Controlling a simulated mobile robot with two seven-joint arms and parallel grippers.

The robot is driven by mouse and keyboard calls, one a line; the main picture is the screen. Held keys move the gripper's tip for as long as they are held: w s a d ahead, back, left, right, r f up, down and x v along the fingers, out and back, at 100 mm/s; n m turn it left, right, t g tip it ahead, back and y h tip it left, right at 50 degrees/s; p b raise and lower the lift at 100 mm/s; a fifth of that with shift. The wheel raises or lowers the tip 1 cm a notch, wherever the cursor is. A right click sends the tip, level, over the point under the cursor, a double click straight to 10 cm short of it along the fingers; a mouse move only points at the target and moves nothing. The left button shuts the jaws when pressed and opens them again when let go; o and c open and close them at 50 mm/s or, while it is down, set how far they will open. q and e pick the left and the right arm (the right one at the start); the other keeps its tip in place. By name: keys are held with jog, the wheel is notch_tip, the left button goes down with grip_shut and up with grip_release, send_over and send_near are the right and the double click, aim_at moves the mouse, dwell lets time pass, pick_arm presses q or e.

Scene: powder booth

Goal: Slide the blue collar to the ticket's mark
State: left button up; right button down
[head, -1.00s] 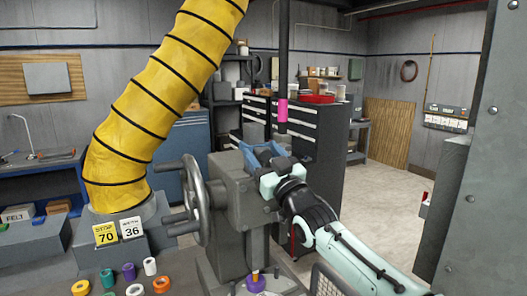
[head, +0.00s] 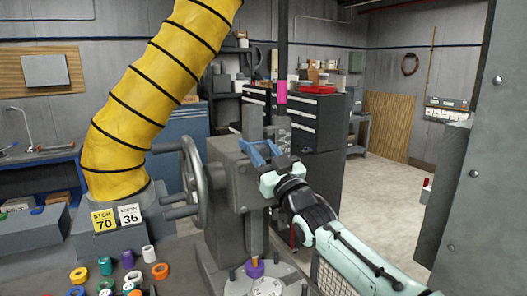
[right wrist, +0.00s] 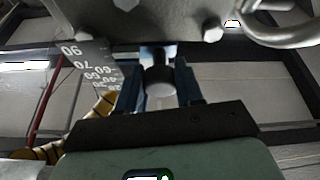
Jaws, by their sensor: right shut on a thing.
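My right gripper (head: 260,152) is at the front of the grey press column, with its two blue fingers shut. In the right wrist view the fingers (right wrist: 160,92) close around a dark round knob (right wrist: 158,78). A small pale blue patch shows just behind the knob; I cannot tell if it is the blue collar, which is mostly hidden by the gripper. A scale plate with numbers (right wrist: 92,65) stands left of the fingers. My left gripper is not in view.
A grey handwheel (head: 192,180) sits left of the press. A purple piece (head: 254,268) stands on the press's round base plate. Several coloured rings lie on the bench at lower left. A thick yellow hose rises behind the tickets. Open floor lies to the right.

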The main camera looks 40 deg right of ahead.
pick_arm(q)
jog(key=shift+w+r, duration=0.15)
pick_arm(e)
jog(key=shift+w+f, duration=0.1)
jog(key=shift+f, duration=0.15)
jog(key=c, duration=0.8)
grip_release()
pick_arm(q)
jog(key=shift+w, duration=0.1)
pick_arm(e)
jog(key=shift+o, duration=0.3)
jog(key=shift+w, duration=0.1)
jog(key=shift+r, duration=0.1)
jog(key=shift+s+f, duration=0.2)
jog(key=shift+s, duration=0.15)
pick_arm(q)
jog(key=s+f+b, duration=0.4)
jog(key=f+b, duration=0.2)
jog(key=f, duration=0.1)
pick_arm(e)
jog(key=v, duration=1.2)
jog(key=shift+s, duration=0.4)
